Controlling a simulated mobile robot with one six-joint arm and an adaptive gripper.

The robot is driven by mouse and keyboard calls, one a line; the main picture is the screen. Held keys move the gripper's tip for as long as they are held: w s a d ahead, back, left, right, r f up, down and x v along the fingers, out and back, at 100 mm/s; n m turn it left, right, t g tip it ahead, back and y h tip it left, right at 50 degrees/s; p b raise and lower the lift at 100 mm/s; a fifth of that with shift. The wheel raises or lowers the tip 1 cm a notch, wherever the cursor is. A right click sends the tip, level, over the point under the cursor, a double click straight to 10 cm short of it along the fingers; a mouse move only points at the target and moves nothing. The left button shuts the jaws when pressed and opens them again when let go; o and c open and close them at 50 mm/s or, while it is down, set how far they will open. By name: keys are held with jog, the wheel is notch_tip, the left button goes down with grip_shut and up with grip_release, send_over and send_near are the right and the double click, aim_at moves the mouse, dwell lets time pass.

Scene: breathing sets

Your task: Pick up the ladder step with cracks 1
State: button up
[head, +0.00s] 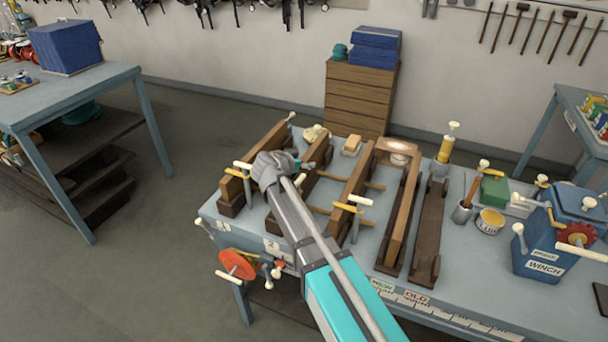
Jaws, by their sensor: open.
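My gripper (272,166) is over the left part of the workbench, above wooden rails, with its arm reaching up from the lower right. It looks empty; its fingertips are small and partly hidden. No cracks can be made out at this size, so I cannot tell which piece is the cracked ladder step. The gripper and arm hide part of the left rails.
Clamps with yellow bars, one (348,207) on the middle rail, stand up among the rails. A red wheel (237,264) projects at the front left.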

grip_shut()
dwell(0.3)
jog(key=shift+r, duration=0.2)
notch_tip(320, 180, up, 10)
jog(key=p, duration=1)
jog(key=shift+f, duration=0.2)
dwell(0.6)
